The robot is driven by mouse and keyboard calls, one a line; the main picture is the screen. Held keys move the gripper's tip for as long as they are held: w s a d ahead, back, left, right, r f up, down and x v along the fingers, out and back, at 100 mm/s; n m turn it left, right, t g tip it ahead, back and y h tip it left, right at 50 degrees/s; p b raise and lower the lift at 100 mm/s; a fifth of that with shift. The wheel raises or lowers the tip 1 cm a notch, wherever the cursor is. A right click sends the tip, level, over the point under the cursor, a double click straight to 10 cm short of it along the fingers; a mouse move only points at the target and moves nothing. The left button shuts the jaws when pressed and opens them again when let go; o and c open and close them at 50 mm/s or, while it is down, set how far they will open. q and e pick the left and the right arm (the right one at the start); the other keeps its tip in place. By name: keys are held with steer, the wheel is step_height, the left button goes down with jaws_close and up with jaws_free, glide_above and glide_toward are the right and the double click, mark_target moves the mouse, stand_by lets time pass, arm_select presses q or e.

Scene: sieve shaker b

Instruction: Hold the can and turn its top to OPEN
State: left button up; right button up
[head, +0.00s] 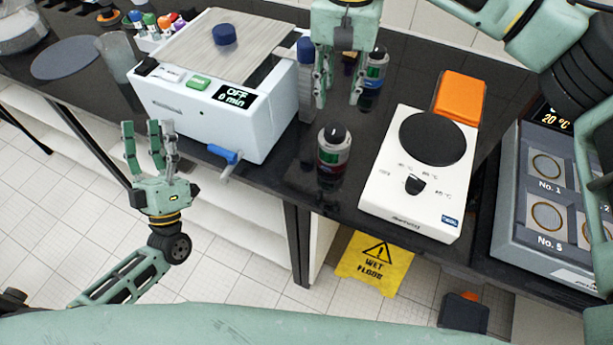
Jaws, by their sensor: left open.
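A small can (333,160) with a black top, a pale upper band and a dark red lower part stands upright on the dark bench near its front edge. Its top bears a small white mark; lettering is too small to read. My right gripper (340,98) points down, open and empty, just behind and above this can, apart from it in the picture. My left gripper (150,134) is open and empty, fingers up, left of the can and in front of the white machine.
A similar container with a teal band (375,72) stands behind my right gripper. The white shaker (215,115) reading OFF, with a blue front lever (223,154), is left. A hotplate (418,190) is close right; an orange block (460,95) is behind it.

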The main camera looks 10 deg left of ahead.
arm_select(q)
steer(key=s+d+r+m+g+h, duration=0.1)
steer(key=d+r+m+g+h, duration=0.25)
steer(key=d+m+h, duration=0.7)
steer(key=s+d+r+m+g+h, duration=0.2)
steer(key=d+m+g+h, duration=0.2)
steer(key=d+m+h, duration=0.6)
steer(key=w+d+f+n+g+y, duration=0.1)
steer(key=w+d+f+n+y, duration=0.1)
steer(key=d+f, duration=0.35)
steer(key=n+g+y, duration=0.3)
steer(key=y, duration=0.2)
glide_toward(324, 159)
steer(key=x, duration=0.3)
steer(key=shift+w+d+r+t, duration=0.15)
steer(key=shift+d+r+t, duration=0.1)
steer(key=shift+r, duration=0.1)
steer(key=shift+w+d+f+y, duration=0.1)
steer(key=shift+w+f+y, duration=0.05)
steer(key=shift+f+y, duration=0.1)
steer(key=shift+w+d, duration=0.2)
steer(key=shift+w, duration=0.1)
steer(key=x, duration=0.6)
steer(key=shift+w+d, duration=0.2)
steer(key=shift+w, duration=0.05)
